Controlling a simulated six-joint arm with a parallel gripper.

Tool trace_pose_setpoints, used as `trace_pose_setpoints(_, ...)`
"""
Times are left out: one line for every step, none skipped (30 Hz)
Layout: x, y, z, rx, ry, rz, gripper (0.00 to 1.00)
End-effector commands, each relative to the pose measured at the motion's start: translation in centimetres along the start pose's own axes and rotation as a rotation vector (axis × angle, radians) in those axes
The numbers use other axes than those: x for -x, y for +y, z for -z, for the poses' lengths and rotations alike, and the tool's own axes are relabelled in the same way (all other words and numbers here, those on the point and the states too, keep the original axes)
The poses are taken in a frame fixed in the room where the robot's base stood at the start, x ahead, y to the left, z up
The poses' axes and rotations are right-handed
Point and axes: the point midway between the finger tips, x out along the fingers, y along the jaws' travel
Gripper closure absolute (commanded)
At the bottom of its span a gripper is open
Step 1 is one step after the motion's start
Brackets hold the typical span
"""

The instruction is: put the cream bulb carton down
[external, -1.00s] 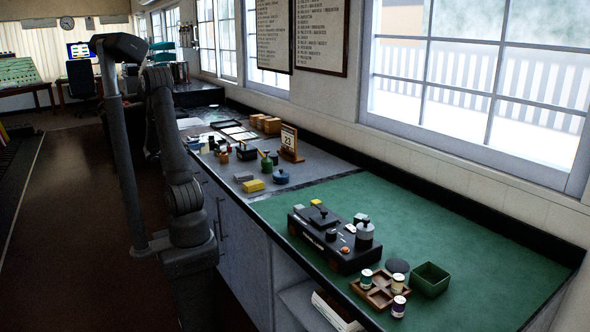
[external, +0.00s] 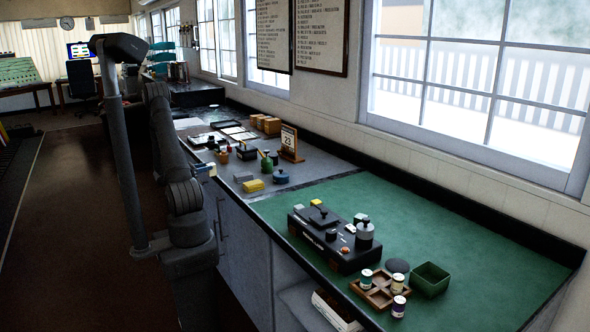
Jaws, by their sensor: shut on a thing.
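A small pale carton, which looks like the cream bulb carton (external: 212,169), shows just right of my arm, by the front edge of the grey counter. My gripper (external: 203,170) is at it, shut on it, and mostly hidden behind my own arm links. The view is too small and dark to show the fingertips. I cannot tell whether the carton touches any surface.
The grey counter holds a yellow block (external: 254,186), a blue pot (external: 281,177), a green bottle (external: 266,164) and a calendar stand (external: 289,143). On the green mat (external: 440,220) are a black device (external: 330,238), a wooden tray (external: 372,302) and a green box (external: 430,279).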

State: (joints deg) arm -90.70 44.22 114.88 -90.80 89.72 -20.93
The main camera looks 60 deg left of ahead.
Motion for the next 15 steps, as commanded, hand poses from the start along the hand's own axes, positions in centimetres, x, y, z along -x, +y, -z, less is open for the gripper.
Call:
trace_pose_setpoints(-1.3,-0.1,0.0,0.000,0.000,0.006,0.90)
trace_pose_setpoints(-1.9,-0.1,0.0,0.000,0.000,0.007,0.90)
trace_pose_setpoints(-2.8,-0.1,0.0,0.000,-0.001,0.006,0.90)
trace_pose_setpoints(-3.5,-0.1,0.0,0.000,0.000,0.007,0.90)
trace_pose_setpoints(-4.1,-0.1,0.0,0.000,0.000,0.006,0.90)
trace_pose_setpoints(-5.0,-0.1,0.0,0.000,0.000,0.007,0.90)
trace_pose_setpoints(-5.6,-0.1,0.0,0.000,-0.001,0.006,0.90)
trace_pose_setpoints(-6.3,-0.1,0.0,-0.001,0.000,0.007,0.90)
trace_pose_setpoints(-7.2,-0.1,0.0,-0.001,0.000,0.006,0.90)
trace_pose_setpoints(-7.8,-0.1,0.0,-0.001,0.000,0.006,0.90)
trace_pose_setpoints(-8.5,-0.2,0.0,0.000,-0.001,0.007,0.90)
trace_pose_setpoints(-9.4,-0.1,0.0,0.000,-0.001,0.005,0.90)
trace_pose_setpoints(-10.1,-0.2,0.0,0.000,0.000,0.007,0.90)
trace_pose_setpoints(-10.8,-0.1,0.0,0.001,0.000,0.005,0.90)
trace_pose_setpoints(-11.7,-0.2,0.0,0.000,-0.001,0.006,0.90)
